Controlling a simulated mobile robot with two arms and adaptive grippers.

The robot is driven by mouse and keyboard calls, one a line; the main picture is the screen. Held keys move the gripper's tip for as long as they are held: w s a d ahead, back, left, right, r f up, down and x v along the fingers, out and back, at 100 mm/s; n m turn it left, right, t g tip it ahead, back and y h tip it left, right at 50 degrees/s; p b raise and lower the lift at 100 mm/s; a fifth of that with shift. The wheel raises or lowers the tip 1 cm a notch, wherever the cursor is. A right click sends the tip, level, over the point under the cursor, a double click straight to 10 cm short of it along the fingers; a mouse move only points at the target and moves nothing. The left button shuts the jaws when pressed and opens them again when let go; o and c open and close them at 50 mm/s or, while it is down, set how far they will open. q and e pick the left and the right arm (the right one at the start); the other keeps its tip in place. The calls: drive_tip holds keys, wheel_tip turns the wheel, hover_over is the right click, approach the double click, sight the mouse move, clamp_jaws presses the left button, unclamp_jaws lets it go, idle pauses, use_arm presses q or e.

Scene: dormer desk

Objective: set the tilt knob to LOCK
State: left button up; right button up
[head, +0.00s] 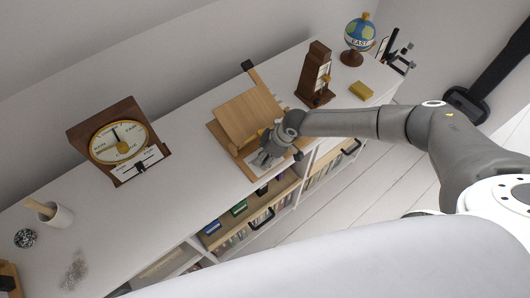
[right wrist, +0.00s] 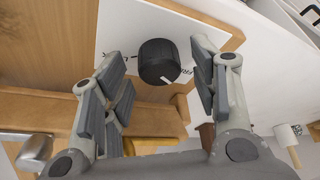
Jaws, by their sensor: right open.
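The tilt knob is a round black knob (right wrist: 158,60) on a white label plate (right wrist: 128,28) in the right wrist view. A short white pointer mark on its lower edge points down and slightly right. Dark lettering shows on both sides of it, partly hidden and too small to read surely. The wooden stand with a tilted board (head: 248,116) is on the desk in the head view. My right gripper (head: 272,152) is at its lower right corner and hides the knob there. In the right wrist view the open fingers (right wrist: 160,88) are on either side of the knob, with visible gaps.
A wooden dial instrument (head: 123,140) and a white cup (head: 58,216) stand to the left on the white desk. A wooden clock (head: 315,76), a yellow block (head: 361,91) and a globe (head: 360,38) stand to the right.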

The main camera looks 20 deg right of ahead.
drive_tip(key=c, duration=1)
drive_tip(key=shift+c, duration=0.2)
